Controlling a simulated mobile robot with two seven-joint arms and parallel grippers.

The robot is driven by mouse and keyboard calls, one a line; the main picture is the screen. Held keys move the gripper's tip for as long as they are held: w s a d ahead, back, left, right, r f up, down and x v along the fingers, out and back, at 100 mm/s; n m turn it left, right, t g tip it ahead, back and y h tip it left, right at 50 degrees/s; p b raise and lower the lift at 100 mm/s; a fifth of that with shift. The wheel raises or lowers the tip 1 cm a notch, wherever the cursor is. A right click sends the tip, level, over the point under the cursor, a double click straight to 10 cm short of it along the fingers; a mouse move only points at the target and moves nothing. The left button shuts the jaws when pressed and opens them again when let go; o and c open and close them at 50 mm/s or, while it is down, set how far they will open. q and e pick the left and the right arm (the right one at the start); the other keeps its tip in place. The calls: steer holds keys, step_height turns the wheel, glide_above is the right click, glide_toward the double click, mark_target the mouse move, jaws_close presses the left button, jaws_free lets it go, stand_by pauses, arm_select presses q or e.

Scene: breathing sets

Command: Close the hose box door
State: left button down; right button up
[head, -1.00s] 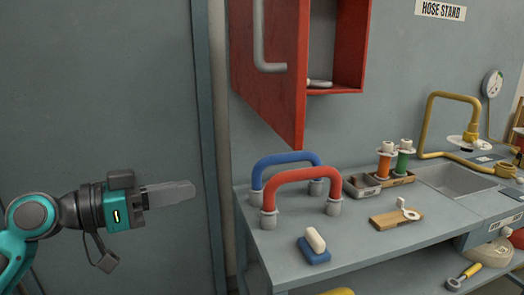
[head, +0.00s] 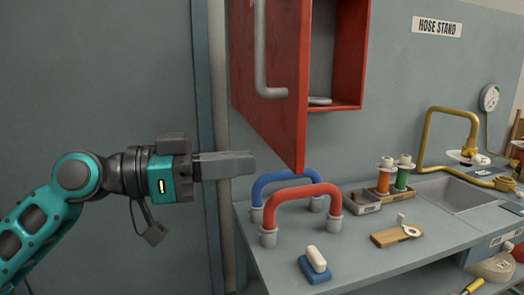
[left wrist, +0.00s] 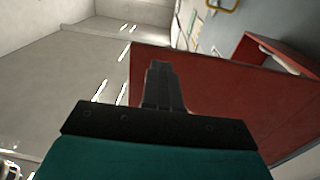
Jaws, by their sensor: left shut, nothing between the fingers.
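The red hose box (head: 348,55) hangs on the wall, and its red door (head: 287,75) stands open toward me, swung to the left. A grey bar handle (head: 260,60) is on the door's left-facing side. A grey item lies inside on the box floor. My left gripper (head: 252,164) is shut and empty, just left of the door's lower part in the head view. In the left wrist view the gripper (left wrist: 163,75) shows in front of the red door panel (left wrist: 220,95); I cannot tell if they touch. My right gripper is not in view.
Below the box is a grey bench (head: 350,240) with a blue hoop (head: 290,178), a red hoop (head: 300,195), a soap-like block on a blue base (head: 315,264), spools (head: 385,178) and a sink (head: 450,195). The wall at left is clear.

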mark_target(284, 159)
arm_select(q)
steer(key=shift+p+x, duration=0.4)
steer(key=shift+x, duration=1.65)
steer(key=shift+w, duration=0.1)
